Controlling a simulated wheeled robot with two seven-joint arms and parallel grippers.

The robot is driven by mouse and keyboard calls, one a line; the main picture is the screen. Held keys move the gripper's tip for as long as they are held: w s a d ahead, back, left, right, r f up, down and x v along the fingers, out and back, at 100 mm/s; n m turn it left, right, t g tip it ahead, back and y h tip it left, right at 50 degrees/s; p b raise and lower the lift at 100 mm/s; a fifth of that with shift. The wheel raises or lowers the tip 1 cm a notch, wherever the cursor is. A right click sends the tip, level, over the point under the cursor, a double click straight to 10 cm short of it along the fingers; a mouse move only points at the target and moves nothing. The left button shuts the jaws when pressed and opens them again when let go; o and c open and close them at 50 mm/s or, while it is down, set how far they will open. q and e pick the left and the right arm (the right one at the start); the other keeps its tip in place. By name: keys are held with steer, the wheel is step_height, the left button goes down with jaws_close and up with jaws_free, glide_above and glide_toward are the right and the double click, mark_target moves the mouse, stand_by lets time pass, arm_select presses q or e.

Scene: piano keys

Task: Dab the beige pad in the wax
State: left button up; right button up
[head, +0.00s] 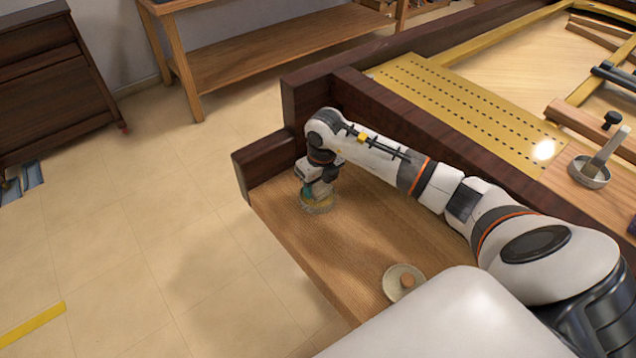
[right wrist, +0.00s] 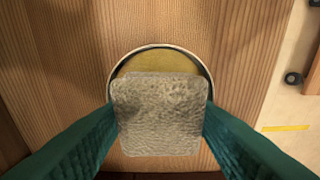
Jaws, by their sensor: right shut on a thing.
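My right gripper (head: 318,190) points down at the far left end of the wooden ledge. In the right wrist view its teal fingers (right wrist: 160,118) are shut on the beige pad (right wrist: 160,110), a rough, rounded square block gripped by its two sides. The pad is over a round, pale-rimmed tin with yellow wax (right wrist: 155,63) in it, covering the tin's near part. I cannot tell whether the pad touches the wax. In the head view the tin (head: 318,208) shows just under the gripper, and the pad cannot be made out there. My left gripper is not in view.
A round pale dish with a brown piece (head: 405,282) stands near the ledge's front edge. Dark wooden walls (head: 262,158) border the ledge at the back. The ledge's middle (head: 370,235) is clear.

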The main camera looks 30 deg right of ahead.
mark_target(318, 184)
steer(key=shift+f+b, duration=0.4)
steer(key=shift+f, duration=0.15)
stand_by(1.4)
steer(key=shift+r, duration=0.15)
steer(key=shift+r+p, duration=2.5)
steer(key=shift+r, duration=0.9)
